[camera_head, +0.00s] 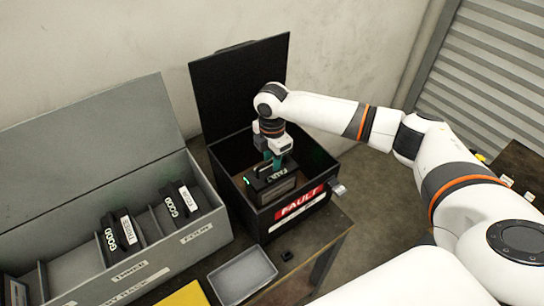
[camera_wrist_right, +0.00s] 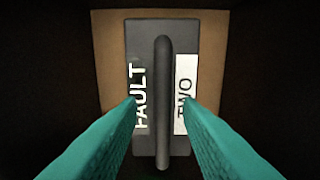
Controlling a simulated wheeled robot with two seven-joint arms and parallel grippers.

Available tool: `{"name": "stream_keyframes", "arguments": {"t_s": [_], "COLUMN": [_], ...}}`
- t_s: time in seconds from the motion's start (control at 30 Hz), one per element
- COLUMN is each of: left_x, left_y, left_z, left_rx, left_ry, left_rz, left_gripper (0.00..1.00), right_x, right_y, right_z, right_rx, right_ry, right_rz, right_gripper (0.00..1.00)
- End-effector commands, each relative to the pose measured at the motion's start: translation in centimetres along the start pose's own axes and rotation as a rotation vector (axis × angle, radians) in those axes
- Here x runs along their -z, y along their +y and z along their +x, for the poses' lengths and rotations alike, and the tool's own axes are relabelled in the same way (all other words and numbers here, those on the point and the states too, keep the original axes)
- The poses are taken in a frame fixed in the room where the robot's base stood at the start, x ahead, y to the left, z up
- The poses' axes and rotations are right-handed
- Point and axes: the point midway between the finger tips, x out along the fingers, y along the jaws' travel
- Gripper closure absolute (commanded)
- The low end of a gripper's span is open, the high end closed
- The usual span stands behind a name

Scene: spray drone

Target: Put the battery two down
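Battery two (camera_head: 272,188) is a dark block with a bar handle, marked FAULT. Its white TWO label shows in the right wrist view (camera_wrist_right: 184,95). It is upright inside the black FAULT box (camera_head: 292,212), whose lid stands open. My right gripper (camera_head: 273,161) reaches down into the box above the battery. In the right wrist view its teal fingers (camera_wrist_right: 160,103) are spread on both sides of the handle (camera_wrist_right: 162,75), with a gap on each side. A brown surface (camera_wrist_right: 108,60) shows around the battery. My left gripper is not in view.
A grey battery rack (camera_head: 165,258) with an open lid stands to the left, holding GOOD batteries (camera_head: 118,232) in slots. A grey tray (camera_head: 242,275) and a yellow item (camera_head: 185,295) lie in front. The box lid (camera_head: 240,85) rises behind the gripper.

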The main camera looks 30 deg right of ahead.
Motion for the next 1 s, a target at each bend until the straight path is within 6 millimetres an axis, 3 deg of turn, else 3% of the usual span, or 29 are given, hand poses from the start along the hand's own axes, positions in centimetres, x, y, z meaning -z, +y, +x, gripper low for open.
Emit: {"name": "stream_keyframes", "arguments": {"t_s": [0.17, 0.63, 0.8, 1.0], "left_x": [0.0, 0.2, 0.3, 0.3], "left_y": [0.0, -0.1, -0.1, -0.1], "left_z": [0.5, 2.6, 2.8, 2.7], "left_rx": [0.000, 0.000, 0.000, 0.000], "left_ry": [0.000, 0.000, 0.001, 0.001], "left_rz": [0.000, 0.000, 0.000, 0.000], "left_gripper": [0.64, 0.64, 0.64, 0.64], "right_x": [0.0, 0.0, 0.0, 0.0], "right_y": [-0.1, -0.1, -0.1, 0.0], "right_z": [-1.3, -10.5, -11.9, -12.2], "right_rx": [0.004, 0.004, 0.001, 0.000], "right_ry": [-0.001, -0.001, 0.000, 0.000], "right_rz": [0.000, 0.000, 0.000, 0.000], "right_gripper": [0.68, 0.68, 0.68, 0.68]}}
